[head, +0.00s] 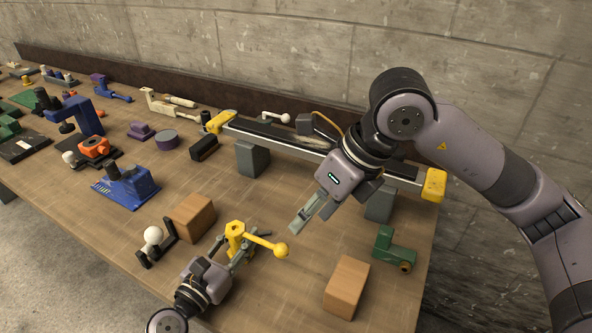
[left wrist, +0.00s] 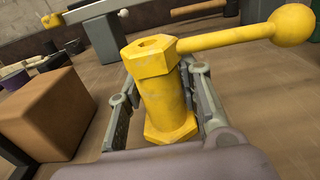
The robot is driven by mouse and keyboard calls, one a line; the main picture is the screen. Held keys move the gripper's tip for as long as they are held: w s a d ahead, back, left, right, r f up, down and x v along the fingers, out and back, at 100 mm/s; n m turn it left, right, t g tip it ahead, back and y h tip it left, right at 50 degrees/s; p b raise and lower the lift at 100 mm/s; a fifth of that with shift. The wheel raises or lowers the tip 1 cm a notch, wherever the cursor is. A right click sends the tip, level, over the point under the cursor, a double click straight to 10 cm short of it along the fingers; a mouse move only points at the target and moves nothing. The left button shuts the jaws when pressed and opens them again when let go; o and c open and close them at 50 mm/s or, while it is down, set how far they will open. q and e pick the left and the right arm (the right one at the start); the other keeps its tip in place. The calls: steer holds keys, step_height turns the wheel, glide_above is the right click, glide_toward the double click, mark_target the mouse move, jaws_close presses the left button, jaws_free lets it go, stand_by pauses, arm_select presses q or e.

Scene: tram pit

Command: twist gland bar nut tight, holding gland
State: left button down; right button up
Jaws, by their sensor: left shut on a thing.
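The yellow gland (head: 235,236) stands upright at the front middle of the table. Its hex nut (left wrist: 148,58) sits on top of the round body (left wrist: 165,103), with a wider hex collar at the bottom. The yellow bar (left wrist: 225,38) runs from the nut to the right and ends in a ball (head: 281,249). My left gripper (head: 236,252) is shut on the gland body, one finger on each side in the left wrist view. My right gripper (head: 312,216) hangs up and right of the bar's ball, apart from it; its finger gap is unclear.
A wooden block (head: 194,216) stands left of the gland, another (head: 346,285) to the right. A white-balled lever on a dark bracket (head: 155,238) is at left. A green part (head: 393,250) lies at right. A long rail with yellow ends (head: 320,153) lies behind.

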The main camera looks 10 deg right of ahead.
arm_select(q)
steer(key=c, duration=1.1)
jaws_free()
steer(key=shift+o, duration=0.2)
